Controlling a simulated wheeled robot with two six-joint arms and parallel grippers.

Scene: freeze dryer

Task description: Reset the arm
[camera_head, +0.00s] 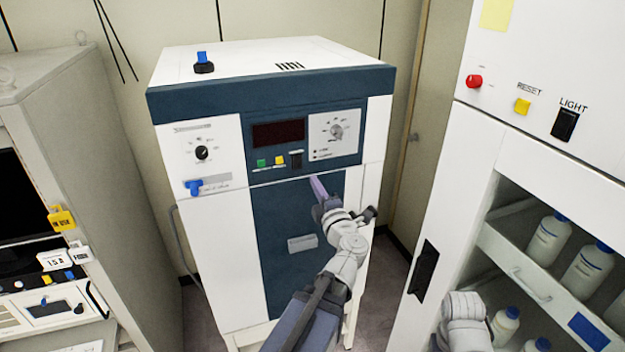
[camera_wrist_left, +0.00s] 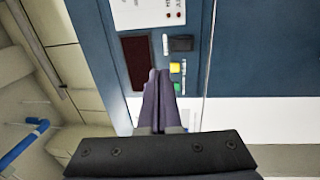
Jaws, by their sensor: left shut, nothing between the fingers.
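My left gripper (camera_head: 319,190) is shut and empty, in front of the freeze dryer (camera_head: 220,230), just below its control panel. In the left wrist view its purple fingers (camera_wrist_left: 158,88) lie together, with the panel turned sideways behind them. The panel has a dark display (camera_head: 278,133), a green button (camera_head: 261,163), a yellow button (camera_head: 279,160) and a black switch (camera_head: 296,159). I cannot tell whether the fingertips touch the front. A grey link of my right arm shows at the lower right of the head view; the right gripper is out of view.
A cabinet (camera_head: 440,215) with white bottles (camera_head: 549,240) on shelves stands at the right. Another machine (camera_head: 85,130) stands at the left. A blue valve handle (camera_head: 194,187) sticks out of the dryer's front left. A floor gap lies between dryer and right cabinet.

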